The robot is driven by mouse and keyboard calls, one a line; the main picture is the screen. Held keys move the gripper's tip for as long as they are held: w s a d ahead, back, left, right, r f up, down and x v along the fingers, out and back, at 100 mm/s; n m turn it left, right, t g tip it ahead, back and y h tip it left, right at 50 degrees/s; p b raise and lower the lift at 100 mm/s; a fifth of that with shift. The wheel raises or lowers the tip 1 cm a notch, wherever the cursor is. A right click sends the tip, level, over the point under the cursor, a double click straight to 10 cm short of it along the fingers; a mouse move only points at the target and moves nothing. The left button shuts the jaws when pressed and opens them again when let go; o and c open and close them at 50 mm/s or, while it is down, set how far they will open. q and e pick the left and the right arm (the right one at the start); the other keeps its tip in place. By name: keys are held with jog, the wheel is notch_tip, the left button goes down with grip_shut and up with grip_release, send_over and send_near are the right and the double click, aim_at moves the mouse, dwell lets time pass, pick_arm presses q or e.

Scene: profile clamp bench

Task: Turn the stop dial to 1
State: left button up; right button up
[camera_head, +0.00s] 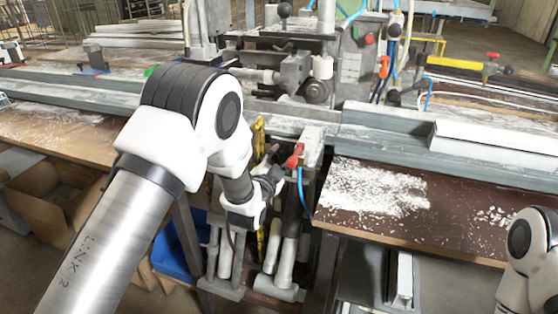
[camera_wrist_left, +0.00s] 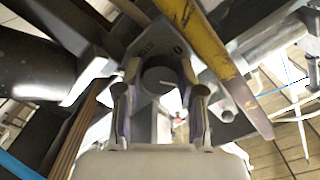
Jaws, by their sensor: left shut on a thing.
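The stop dial (camera_wrist_left: 158,78) shows in the left wrist view as a dark round knob with a short white line on its face. It sits in front of a grey plate (camera_wrist_left: 148,47) with small marks too faint to read. My left gripper (camera_wrist_left: 160,92) has one finger on each side of the dial and is shut on it. In the head view my left gripper (camera_head: 270,181) is low at the front of the machine, beside a red handle (camera_head: 295,155). I cannot make out the dial in that view, nor which number the white line points to.
A yellow bar (camera_wrist_left: 205,45) runs diagonally close beside the gripper. In the head view, a blue hose (camera_head: 300,188) hangs near the gripper. A brown bench top (camera_head: 450,222) with white shavings lies to the right. A white profile (camera_head: 490,140) rests behind it.

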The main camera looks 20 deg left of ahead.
pick_arm(q)
jog(key=shift+m, duration=0.4)
jog(key=o, duration=0.9)
jog(key=shift+c, duration=0.2)
jog(key=shift+s, duration=0.1)
jog(key=s, duration=1.1)
jog(key=shift+s+a, duration=0.2)
jog(key=shift+s, duration=0.2)
